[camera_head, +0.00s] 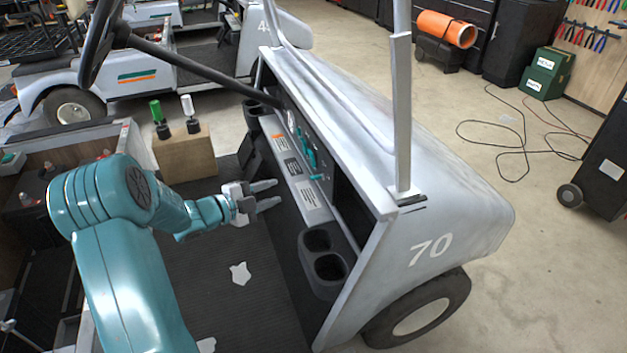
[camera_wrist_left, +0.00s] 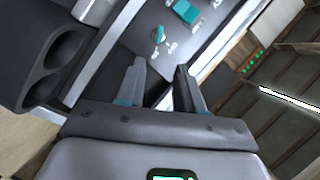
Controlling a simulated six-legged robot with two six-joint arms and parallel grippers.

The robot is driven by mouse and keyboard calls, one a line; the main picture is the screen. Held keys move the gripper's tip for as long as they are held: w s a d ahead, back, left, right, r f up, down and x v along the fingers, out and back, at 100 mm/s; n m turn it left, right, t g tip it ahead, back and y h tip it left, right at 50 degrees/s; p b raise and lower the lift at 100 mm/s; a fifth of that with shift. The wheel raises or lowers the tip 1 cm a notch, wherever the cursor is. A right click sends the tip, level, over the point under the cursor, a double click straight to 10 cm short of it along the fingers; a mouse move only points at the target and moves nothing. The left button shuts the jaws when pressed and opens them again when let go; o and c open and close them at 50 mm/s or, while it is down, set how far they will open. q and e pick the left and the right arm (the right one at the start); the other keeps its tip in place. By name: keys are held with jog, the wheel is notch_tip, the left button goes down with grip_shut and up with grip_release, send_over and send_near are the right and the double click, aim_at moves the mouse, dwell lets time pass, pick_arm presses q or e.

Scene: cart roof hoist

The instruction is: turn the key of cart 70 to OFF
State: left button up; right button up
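Cart 70 (camera_head: 431,248) is light grey with its number on the front side. Its dash panel carries a small teal knob or key (camera_head: 318,177) and a larger teal part (camera_head: 308,150) farther along. In the left wrist view the small teal piece (camera_wrist_left: 158,34) sits between white marks too small to read, with the larger teal part (camera_wrist_left: 186,11) above it. My left gripper (camera_head: 274,194) is open and empty, short of the dash, its fingers pointing at it. The fingers also show apart in the left wrist view (camera_wrist_left: 160,68). My right gripper is out of view.
Cup holders (camera_head: 327,262) jut out below the dash near my left gripper. The steering wheel (camera_head: 100,42) and its column cross above. A grey roof post (camera_head: 402,120) rises at the dash's near end. A cardboard box (camera_head: 184,155) with green and white items stands behind.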

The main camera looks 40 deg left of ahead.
aim_at(311, 179)
pick_arm(q)
jog(key=b+x, duration=0.1)
jog(key=x, duration=1.2)
jog(key=shift+w+d+f, duration=0.1)
jog(key=shift+w, duration=0.2)
grip_shut()
